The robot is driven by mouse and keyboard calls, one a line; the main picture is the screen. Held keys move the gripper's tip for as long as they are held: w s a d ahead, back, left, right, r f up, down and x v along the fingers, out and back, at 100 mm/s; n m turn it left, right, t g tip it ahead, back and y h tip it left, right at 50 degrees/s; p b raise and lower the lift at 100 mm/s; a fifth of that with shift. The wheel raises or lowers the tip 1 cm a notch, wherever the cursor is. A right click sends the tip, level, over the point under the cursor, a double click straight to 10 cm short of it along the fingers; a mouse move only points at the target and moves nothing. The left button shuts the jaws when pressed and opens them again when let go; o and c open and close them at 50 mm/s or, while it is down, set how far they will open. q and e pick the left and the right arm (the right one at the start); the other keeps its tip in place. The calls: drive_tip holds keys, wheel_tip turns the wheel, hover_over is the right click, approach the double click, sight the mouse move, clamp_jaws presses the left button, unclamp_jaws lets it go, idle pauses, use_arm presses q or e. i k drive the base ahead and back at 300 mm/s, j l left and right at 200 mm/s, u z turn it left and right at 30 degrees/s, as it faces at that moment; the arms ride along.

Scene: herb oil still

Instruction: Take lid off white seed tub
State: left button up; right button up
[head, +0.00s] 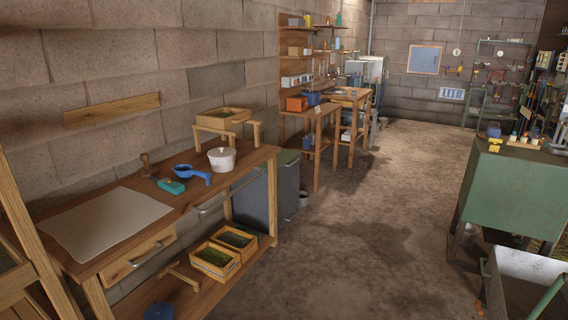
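The white seed tub (221,164) stands upright near the far end of the wooden workbench along the left wall. Its white lid (221,153) sits on top, with a small knob in the middle. Neither of my grippers shows in the head view, and nothing is touching the tub.
A blue scoop (192,174), a teal brush-like item (171,186) and a pale mat (105,222) lie on the workbench (150,240). A raised wooden box (223,118) stands behind the tub. Open floor (350,230) lies to the right, up to a green cabinet (510,190).

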sight(221, 151)
drive_tip(key=i+u, duration=0.2)
drive_tip(key=i, duration=0.25)
drive_tip(key=i+l+u, duration=0.2)
drive_tip(key=i, duration=0.25)
drive_tip(key=i+l+u, duration=0.15)
drive_tip(key=i, duration=0.3)
